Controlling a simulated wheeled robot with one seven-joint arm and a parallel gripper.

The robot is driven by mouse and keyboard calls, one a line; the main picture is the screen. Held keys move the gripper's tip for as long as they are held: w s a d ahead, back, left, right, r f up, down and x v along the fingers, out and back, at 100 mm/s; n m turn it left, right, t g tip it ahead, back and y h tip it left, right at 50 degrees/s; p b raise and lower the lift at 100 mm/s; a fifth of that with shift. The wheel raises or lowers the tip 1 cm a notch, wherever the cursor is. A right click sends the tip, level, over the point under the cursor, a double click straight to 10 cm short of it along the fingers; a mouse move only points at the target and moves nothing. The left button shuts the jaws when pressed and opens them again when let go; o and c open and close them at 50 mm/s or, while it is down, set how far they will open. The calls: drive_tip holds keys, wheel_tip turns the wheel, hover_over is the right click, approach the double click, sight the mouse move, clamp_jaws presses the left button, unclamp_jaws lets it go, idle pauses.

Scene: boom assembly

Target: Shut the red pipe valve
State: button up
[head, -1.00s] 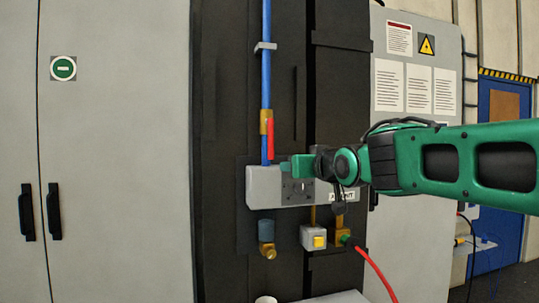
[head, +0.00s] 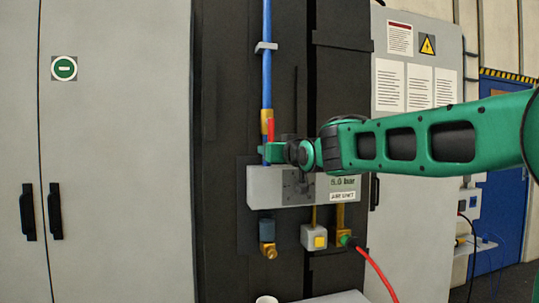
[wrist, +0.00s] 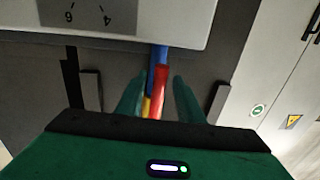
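The red valve handle (head: 271,129) stands upright, along the blue pipe (head: 267,60), beside the brass valve body (head: 264,122). My gripper (head: 268,152) is at the lower end of the handle, just above the grey air unit box (head: 262,187), and hides part of the pipe. In the wrist view my gripper (wrist: 159,79) is open, with its two green fingers apart. The red handle (wrist: 159,90) and the blue pipe (wrist: 160,58) show in the gap between them. I cannot tell whether a finger touches the handle.
A grey cabinet (head: 120,150) stands at left. A dark panel (head: 225,110) lies behind the pipe.

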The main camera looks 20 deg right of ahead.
drive_tip(key=shift+w, duration=0.3)
drive_tip(key=shift+c, duration=0.7)
